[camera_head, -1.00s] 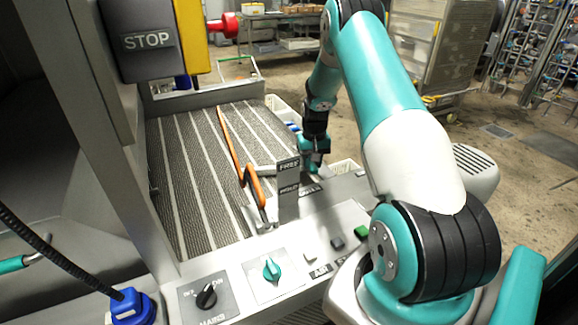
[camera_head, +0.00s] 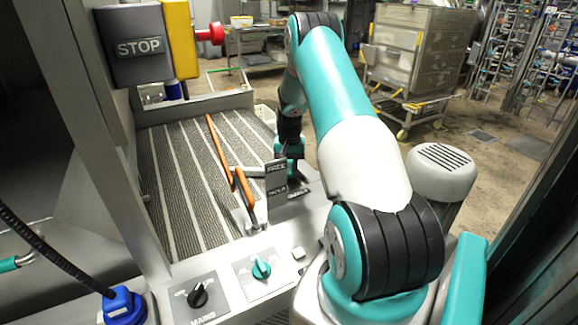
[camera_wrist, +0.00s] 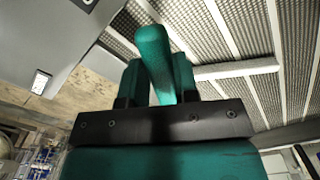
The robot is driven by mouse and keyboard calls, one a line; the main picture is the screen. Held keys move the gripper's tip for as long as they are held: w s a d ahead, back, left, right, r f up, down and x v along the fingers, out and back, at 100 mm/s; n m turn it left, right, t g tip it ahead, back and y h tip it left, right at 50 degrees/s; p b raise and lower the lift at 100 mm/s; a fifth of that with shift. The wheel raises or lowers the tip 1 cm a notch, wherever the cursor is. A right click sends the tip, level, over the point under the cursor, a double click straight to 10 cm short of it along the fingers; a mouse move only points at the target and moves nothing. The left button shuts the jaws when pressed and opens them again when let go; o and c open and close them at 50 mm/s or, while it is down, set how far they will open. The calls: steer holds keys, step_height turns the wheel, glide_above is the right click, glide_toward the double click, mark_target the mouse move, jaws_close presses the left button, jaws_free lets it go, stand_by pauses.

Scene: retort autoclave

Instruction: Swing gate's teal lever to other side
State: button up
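The teal lever (camera_wrist: 153,50) stands up between the two teal fingers of my gripper (camera_wrist: 157,82) in the wrist view, its rounded end reaching past the fingertips. In the head view my gripper (camera_head: 289,160) is just behind the grey plate marked FREE and HOLD (camera_head: 277,179), and the lever cannot be made out there. The gate's orange bar (camera_head: 221,150) lies along the left of the plate, over the ribbed conveyor.
The ribbed conveyor (camera_head: 180,185) runs away behind the panel. On the panel in front are a black MAINS knob (camera_head: 197,295) and a teal knob (camera_head: 261,269). A STOP box (camera_head: 139,46) hangs at upper left. A steel cart (camera_head: 415,50) stands behind on open floor.

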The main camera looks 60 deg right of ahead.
steer(key=o, duration=0.4)
steer(key=shift+w, duration=0.15)
steer(key=shift+o, duration=0.2)
steer(key=shift+r, duration=0.1)
step_height(320, 180, up, 17)
steer(key=b, duration=0.2)
steer(key=shift+r, duration=0.15)
